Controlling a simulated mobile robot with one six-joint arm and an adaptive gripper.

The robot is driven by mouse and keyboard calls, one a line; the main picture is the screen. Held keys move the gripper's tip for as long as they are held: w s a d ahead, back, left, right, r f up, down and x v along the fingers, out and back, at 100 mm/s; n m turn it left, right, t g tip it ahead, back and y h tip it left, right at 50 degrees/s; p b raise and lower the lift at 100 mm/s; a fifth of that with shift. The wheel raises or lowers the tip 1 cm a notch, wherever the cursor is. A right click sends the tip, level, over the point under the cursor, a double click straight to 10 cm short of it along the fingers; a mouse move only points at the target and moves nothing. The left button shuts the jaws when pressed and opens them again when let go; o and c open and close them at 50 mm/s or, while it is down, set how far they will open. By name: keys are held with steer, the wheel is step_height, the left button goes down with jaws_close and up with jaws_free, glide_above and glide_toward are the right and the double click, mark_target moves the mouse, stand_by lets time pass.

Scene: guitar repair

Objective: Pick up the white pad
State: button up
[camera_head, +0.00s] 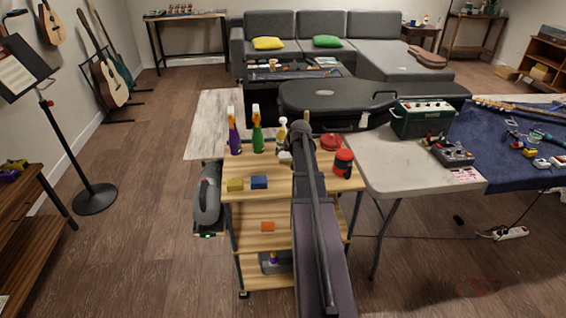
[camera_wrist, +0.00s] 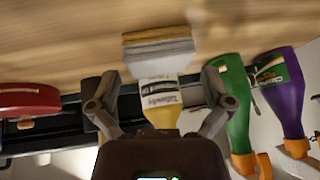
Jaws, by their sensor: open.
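The white pad (camera_wrist: 160,58) shows at the upper middle of the wrist view as a pale block with a tan layer along one side. It rests on the wooden cart top. In the head view the pad (camera_head: 284,157) is a small white patch just left of my arm, partly hidden. My gripper (camera_wrist: 158,85) is open, its two fingers spread to either side of the pad's line, with no visible contact. In the head view my gripper (camera_head: 299,140) is above the cart top. A white-labelled bottle (camera_wrist: 160,98) stands close behind the pad.
A green bottle (camera_wrist: 229,100) and a purple bottle (camera_wrist: 280,92) stand beside it. Yellow (camera_head: 235,185) and blue (camera_head: 259,182) blocks lie at the cart's front left. A red-and-black can (camera_head: 343,163) and a red round item (camera_head: 331,141) are to the right.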

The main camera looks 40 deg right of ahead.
mark_target(286, 156)
steer(key=shift+b+x, duration=0.5)
steer(key=shift+x, duration=0.45)
steer(key=c, duration=0.6)
steer(key=shift+c, duration=0.2)
steer(key=shift+s+a+r, duration=0.1)
steer(key=shift+s+r, duration=0.05)
steer(key=shift+s+a+r+p, duration=0.15)
steer(key=shift+s+r+p, duration=0.1)
steer(key=shift+r+p, duration=0.2)
step_height(286, 156, up, 6)
steer(key=p, duration=0.6)
steer(key=s+a, duration=0.5)
steer(key=s, duration=0.3)
steer(key=s+a, duration=0.5)
steer(key=s, duration=0.3)
